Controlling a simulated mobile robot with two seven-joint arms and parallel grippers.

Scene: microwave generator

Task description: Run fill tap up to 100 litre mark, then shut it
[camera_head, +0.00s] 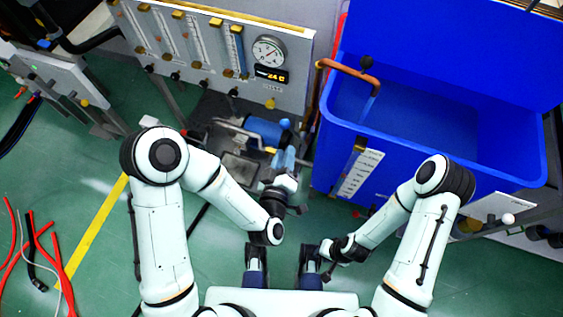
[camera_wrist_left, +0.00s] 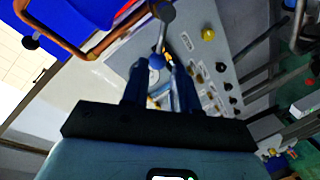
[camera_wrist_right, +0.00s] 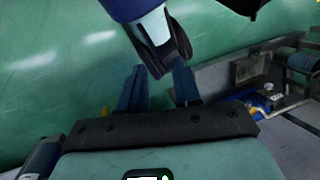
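The blue tank (camera_head: 335,142) stands at the right in the head view, with a white scale strip (camera_head: 359,174) on its front. A thin pale streak below the spout looks like water; the level is unclear. A grey lever with a blue ball end (camera_wrist_left: 157,62) shows in the left wrist view. My left gripper (camera_head: 285,157) is open, its fingertips on either side of the ball, contact unclear. My right gripper (camera_wrist_right: 160,82) is open and empty, low near my base.
A grey panel (camera_head: 215,50) with flow tubes, a gauge and a lit display stands behind the left gripper. A blue pump or motor (camera_head: 263,129) sits below it. Red hoses (camera_head: 62,265) lie on the floor at left. Green floor is clear at lower right.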

